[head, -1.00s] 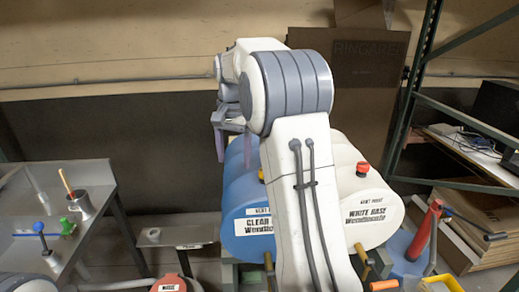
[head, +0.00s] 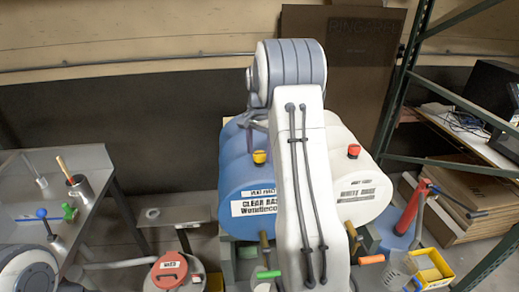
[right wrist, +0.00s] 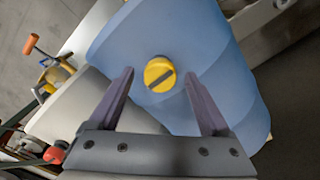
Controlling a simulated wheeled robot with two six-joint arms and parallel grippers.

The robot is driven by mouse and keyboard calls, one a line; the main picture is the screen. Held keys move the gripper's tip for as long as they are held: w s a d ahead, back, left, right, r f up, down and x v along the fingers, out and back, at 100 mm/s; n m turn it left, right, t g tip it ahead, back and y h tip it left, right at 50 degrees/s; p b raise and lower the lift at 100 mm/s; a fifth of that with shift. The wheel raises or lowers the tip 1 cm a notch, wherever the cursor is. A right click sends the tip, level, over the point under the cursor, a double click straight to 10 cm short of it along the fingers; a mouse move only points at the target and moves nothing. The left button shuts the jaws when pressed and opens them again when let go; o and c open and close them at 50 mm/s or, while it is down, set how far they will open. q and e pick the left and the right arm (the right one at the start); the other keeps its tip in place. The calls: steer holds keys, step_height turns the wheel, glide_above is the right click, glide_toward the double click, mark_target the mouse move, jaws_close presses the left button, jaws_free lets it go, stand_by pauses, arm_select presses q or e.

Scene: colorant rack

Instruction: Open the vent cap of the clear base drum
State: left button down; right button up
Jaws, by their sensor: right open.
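The clear base drum (head: 240,185) is blue and lies on its side, with its label facing front. Its yellow vent cap (head: 260,157) sits on top near the front end. In the right wrist view the cap (right wrist: 159,74) is round with a dark slot across it, on the blue drum (right wrist: 205,50). My right gripper (head: 250,124) is over the drum, partly hidden by my own arm in the head view. In the wrist view its fingers (right wrist: 159,76) are open, one on each side of the cap in the picture. I cannot tell whether they touch it. My left gripper is not in view.
A white drum (head: 365,190) with a red cap (head: 354,151) lies right beside the blue one. A steel table (head: 25,190) with small tools stands left. A red-lidded waste container (head: 170,270) is at the front. A green shelf frame (head: 410,90) stands right.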

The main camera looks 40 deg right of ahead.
steer(key=shift+f, duration=0.2)
jaws_close()
